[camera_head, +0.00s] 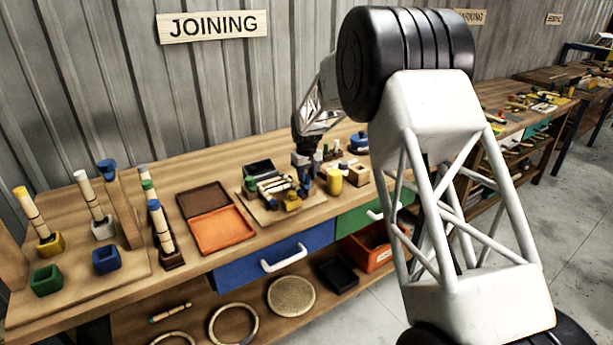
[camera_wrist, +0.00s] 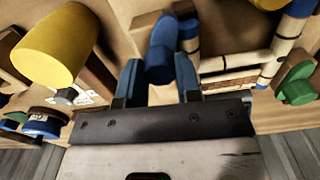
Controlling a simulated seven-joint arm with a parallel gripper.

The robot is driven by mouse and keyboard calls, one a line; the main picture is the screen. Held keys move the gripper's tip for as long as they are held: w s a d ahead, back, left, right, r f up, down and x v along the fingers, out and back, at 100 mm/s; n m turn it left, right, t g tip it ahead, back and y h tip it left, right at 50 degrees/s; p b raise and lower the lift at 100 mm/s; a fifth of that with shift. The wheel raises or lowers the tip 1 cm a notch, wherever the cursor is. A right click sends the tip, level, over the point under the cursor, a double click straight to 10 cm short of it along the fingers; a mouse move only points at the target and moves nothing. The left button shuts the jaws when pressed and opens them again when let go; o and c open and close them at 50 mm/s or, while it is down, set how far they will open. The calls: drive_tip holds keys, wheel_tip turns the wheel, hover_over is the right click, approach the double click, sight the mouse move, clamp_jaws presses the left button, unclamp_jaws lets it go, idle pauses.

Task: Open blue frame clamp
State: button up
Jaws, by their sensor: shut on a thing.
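The blue frame clamp (camera_wrist: 162,48), with a rounded blue handle, sits at the upper middle of the wrist view. My gripper (camera_wrist: 158,82) has one finger on each side of the handle and is shut on it. In the head view my gripper (camera_head: 306,178) points down at the fixture board on the bench, and the arm hides much of the clamp there. A rattan frame (camera_wrist: 284,45) with blue-banded ends lies just right of the clamp. I cannot tell whether the clamp's jaw is open.
A yellow cylinder (camera_wrist: 58,45) stands left of the clamp, and a green knob (camera_wrist: 297,85) is at right. On the bench are an orange tray (camera_head: 222,229) and a board of upright rattan poles (camera_head: 90,200). A blue drawer (camera_head: 275,262) is below.

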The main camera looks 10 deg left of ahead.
sight(307, 176)
drive_tip(key=n, duration=0.5)
drive_tip(key=shift+n, duration=0.3)
idle(0.4)
drive_tip(key=o, duration=0.9)
drive_tip(key=shift+r, duration=0.15)
drive_tip(key=shift+r, duration=3.75)
